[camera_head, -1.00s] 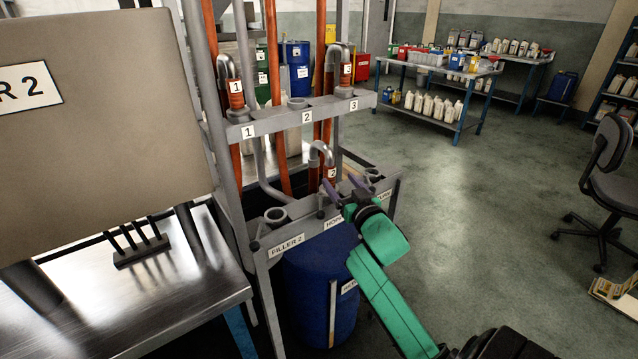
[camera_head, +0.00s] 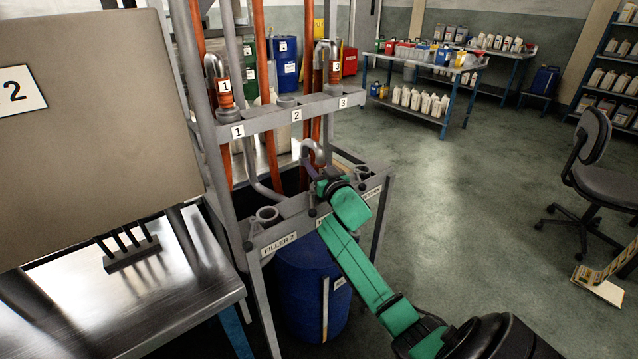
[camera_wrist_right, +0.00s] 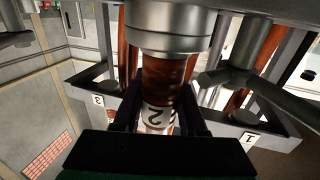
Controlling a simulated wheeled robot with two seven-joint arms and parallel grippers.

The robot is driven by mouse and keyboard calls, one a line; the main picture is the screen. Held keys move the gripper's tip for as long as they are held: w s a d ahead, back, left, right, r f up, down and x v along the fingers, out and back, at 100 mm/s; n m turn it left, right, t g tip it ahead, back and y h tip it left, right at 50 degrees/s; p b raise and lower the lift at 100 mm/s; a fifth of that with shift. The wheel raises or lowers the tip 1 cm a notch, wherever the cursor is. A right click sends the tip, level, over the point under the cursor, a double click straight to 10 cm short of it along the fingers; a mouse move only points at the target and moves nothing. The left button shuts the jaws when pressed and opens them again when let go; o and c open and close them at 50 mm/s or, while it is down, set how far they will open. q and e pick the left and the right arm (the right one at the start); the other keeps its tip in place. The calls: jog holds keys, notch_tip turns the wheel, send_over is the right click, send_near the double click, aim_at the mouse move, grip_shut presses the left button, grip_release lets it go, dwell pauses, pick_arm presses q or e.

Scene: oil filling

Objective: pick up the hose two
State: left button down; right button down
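Hose two is an orange hose with a bent grey metal pipe end (camera_head: 313,152), upright in the rack behind the front shelf. My right gripper (camera_head: 316,174), on the green arm, is at this hose just below its bend. In the right wrist view, the hose's orange body (camera_wrist_right: 165,75) and its "2" label (camera_wrist_right: 157,117) lie between my two dark fingers (camera_wrist_right: 160,108). The fingers sit close against both sides, shut on it. The far finger is mostly hidden in the head view. My left gripper is not in view.
Hose 1 (camera_head: 225,88) and hose 3 (camera_head: 335,70) stand left and right on the rack's upper bar (camera_head: 265,122). A blue barrel (camera_head: 300,290) stands below the shelf. A metal table (camera_head: 150,300) is at left.

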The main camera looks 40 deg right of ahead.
jog(key=shift+r, duration=0.1)
notch_tip(320, 180, up, 20)
jog(key=p, duration=0.1)
dwell(0.4)
dwell(0.8)
